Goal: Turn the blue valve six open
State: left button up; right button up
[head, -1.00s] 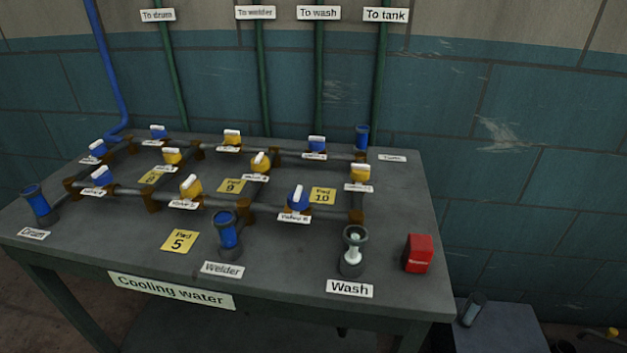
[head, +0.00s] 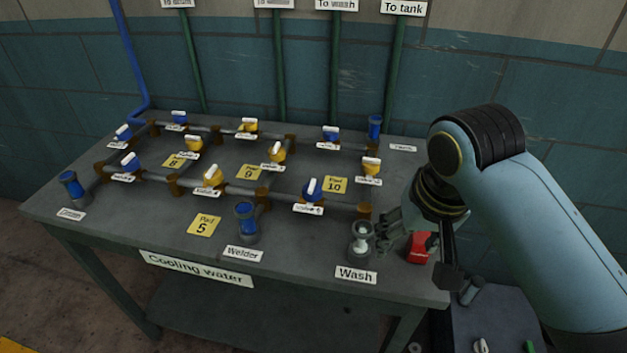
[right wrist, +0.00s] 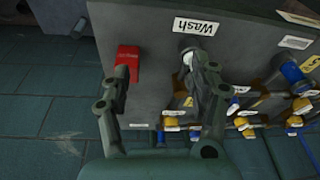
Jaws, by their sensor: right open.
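The blue valve six (head: 312,190) with its white handle bar sits on the front pipe run of the table, above a small label (head: 307,209) that appears to read Valve 6. Its handle stands nearly upright in the head view. My right gripper (head: 383,234) is open and empty to the right of this valve, apart from it, by the Wash indicator. In the right wrist view its two fingers (right wrist: 160,85) are spread, and several blue and yellow valves lie at the right edge. My left gripper is not in view.
The grey-and-glass Wash indicator (head: 361,242) and a red box (head: 418,247) stand near my right gripper. Several yellow and blue valves, including a yellow one (head: 371,166), line the pipes. The Welder indicator (head: 246,220) stands at the front. The table's front strip is mostly clear.

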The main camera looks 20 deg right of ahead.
jog(key=w+a+r+m+g, duration=0.1)
jog(key=w+a+m, duration=0.3)
jog(key=w, duration=0.7)
jog(key=m+g+y, duration=0.1)
jog(key=m, duration=0.4)
send_near(313, 184)
jog(key=f, duration=1)
jog(key=shift+w+a, duration=0.1)
jog(key=shift+w, duration=0.2)
jog(key=shift+c, duration=0.3)
jog(key=c, duration=1.1)
